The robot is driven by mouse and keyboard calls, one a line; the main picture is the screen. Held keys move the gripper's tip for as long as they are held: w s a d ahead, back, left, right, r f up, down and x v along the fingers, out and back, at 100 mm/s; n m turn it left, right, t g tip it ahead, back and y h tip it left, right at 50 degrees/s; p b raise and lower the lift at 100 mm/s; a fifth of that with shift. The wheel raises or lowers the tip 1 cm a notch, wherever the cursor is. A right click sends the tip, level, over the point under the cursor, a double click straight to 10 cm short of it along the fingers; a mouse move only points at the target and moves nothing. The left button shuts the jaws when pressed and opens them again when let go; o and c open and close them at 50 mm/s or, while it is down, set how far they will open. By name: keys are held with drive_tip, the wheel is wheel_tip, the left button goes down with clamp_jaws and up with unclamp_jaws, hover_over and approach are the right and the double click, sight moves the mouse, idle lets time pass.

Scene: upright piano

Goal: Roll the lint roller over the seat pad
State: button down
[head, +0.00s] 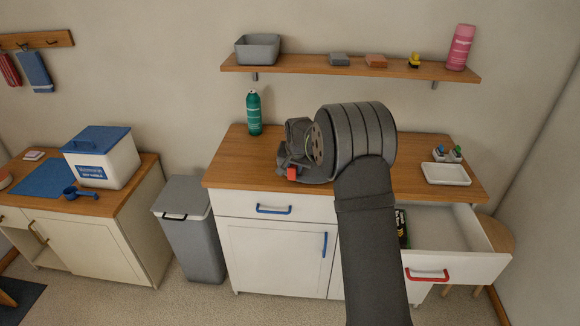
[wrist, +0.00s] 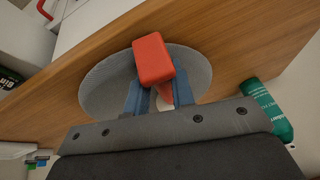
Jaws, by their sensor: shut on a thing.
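My gripper (wrist: 150,98) has blue fingers and is shut on a red block-shaped part, which I take for the lint roller (wrist: 153,58). A small pale red piece of it shows between the fingers; the rest is hidden. In the head view the red part (head: 291,174) shows low over the counter, at the left of my arm's large grey joint. A round grey pad, seemingly the seat pad (wrist: 98,88), lies on the wooden counter behind the red part in the wrist view. I cannot tell whether the roller touches it. My arm hides much of it in the head view.
A green bottle (head: 254,113) stands at the counter's back left. A white tray (head: 446,174) and a small caddy are at the right. A drawer (head: 455,262) with a red handle stands open below. A shelf (head: 300,64) with several items hangs above.

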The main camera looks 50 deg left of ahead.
drive_tip(key=shift+w+d, duration=0.95)
drive_tip(key=shift+d, duration=0.4)
drive_tip(key=shift+w+d, duration=1)
drive_tip(key=shift+d, duration=0.35)
drive_tip(key=shift+w+d, duration=0.95)
drive_tip(key=shift+d, duration=0.4)
drive_tip(key=shift+s+a+f, duration=0.1)
drive_tip(key=shift+s+a, duration=1.1)
drive_tip(key=shift+a, duration=0.45)
drive_tip(key=shift+s+a+r, duration=0.1)
drive_tip(key=shift+s+a, duration=1.05)
drive_tip(key=shift+a, duration=0.45)
drive_tip(key=shift+s+a+f, duration=0.1)
drive_tip(key=shift+s+a, duration=1.1)
drive_tip(key=shift+a, duration=0.45)
drive_tip(key=shift+w+d, duration=0.95)
drive_tip(key=shift+d, duration=0.3)
drive_tip(key=shift+w+d, duration=0.45)
drive_tip(key=shift+d, duration=0.15)
drive_tip(key=shift+w+d, duration=0.4)
drive_tip(key=shift+d, duration=0.2)
wheel_tip(320, 180, up, 8)
